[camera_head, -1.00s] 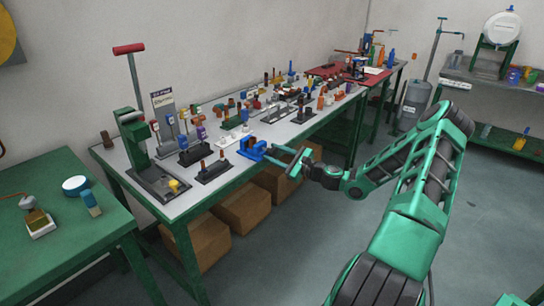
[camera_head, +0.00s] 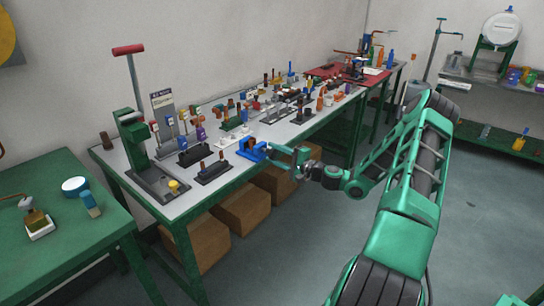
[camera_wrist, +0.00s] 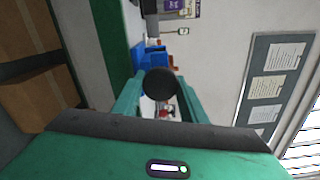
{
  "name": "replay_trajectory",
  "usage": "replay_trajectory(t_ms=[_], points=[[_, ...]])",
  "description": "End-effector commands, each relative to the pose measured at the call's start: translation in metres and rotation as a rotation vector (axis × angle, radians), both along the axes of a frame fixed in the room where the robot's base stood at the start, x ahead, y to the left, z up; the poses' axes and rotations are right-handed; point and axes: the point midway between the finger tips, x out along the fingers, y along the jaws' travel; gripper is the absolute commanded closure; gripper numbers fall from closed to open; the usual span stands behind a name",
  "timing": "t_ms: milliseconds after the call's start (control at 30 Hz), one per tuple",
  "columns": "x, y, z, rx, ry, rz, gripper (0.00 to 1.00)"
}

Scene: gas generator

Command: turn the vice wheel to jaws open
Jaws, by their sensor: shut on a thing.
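The blue vice (camera_head: 255,153) sits at the front edge of the grey workbench. Its dark round wheel (camera_wrist: 159,83) shows in the wrist view, between my two green fingers and in front of the blue vice body (camera_wrist: 152,58). My gripper (camera_head: 283,154) reaches the vice from the right, just off the bench edge, and is shut on the wheel. In the head view the fingers and their small size hide the wheel. I cannot tell clearly how far apart the vice jaws are.
The grey workbench (camera_head: 212,188) is crowded with small fittings and tools behind the vice. A green lever press (camera_head: 136,140) stands at its left end. Cardboard boxes (camera_head: 243,208) lie beneath. Floor (camera_head: 290,250) to the right of the bench is clear.

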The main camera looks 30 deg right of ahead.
Motion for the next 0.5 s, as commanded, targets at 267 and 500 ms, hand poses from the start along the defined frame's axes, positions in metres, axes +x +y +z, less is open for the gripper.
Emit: replay_trajectory(t_ms=[267,500], points=[[-0.0014,0.0021,-0.0031,-0.076,-0.021,0.004,0.84],[-0.0015,0.0025,-0.0036,-0.090,-0.024,0.006,0.84]])
